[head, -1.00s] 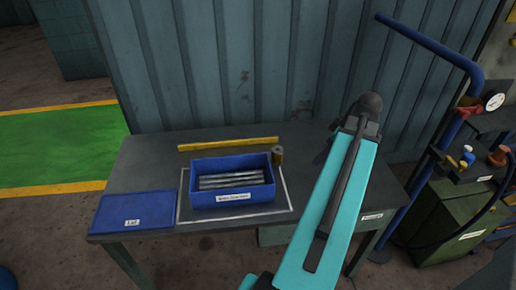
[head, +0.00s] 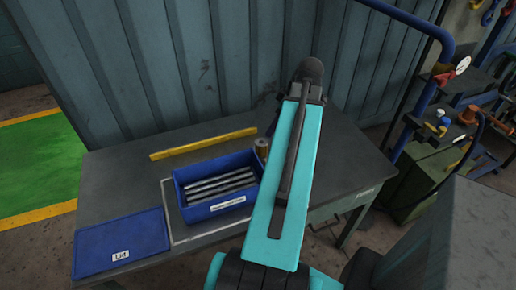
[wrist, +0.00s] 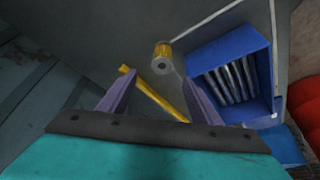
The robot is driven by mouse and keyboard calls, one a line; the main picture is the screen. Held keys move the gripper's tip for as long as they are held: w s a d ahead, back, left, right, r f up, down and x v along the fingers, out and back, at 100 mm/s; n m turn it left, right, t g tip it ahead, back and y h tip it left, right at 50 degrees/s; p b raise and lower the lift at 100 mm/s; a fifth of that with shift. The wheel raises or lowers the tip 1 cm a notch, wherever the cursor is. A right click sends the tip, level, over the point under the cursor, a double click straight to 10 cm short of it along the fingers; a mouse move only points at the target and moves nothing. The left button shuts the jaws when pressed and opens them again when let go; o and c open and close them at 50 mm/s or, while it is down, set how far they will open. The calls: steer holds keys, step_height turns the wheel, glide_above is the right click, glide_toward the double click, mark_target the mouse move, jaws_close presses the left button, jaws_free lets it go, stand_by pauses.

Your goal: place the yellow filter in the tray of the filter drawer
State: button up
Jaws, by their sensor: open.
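The yellow filter (head: 262,148) is a small upright cylinder on the table, at the right back corner of the blue box. In the wrist view the filter (wrist: 162,57) shows a grey round top with a hole, out ahead of my fingers. My gripper (wrist: 160,92) is open and empty, its two purple fingers apart from the filter. In the head view my turquoise arm hides most of the gripper. A labelled grey front (head: 345,205), perhaps the filter drawer, is under the table's right front edge and looks closed. Its tray is not in view.
The blue box (head: 226,203) with several metal rods stands inside a white outline. A blue lid (head: 120,245) lies at left, and a yellow bar (head: 203,144) lies behind the box. A blue-framed cart (head: 415,110) stands right of the table. The tabletop's right part is bare.

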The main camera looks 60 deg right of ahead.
mark_target(263, 142)
steer(key=shift+w, duration=0.15)
steer(key=shift+f, duration=0.15)
steer(key=shift+p+x, duration=0.9)
steer(key=shift+x, duration=3.25)
steer(key=shift+f, duration=0.15)
steer(key=shift+a+p+x, duration=0.25)
steer(key=shift+p+x, duration=0.65)
steer(key=shift+x, duration=0.35)
steer(key=shift+p+x, duration=0.3)
steer(key=shift+x, duration=0.9)
steer(key=shift+f, duration=0.1)
steer(key=c, duration=1.3)
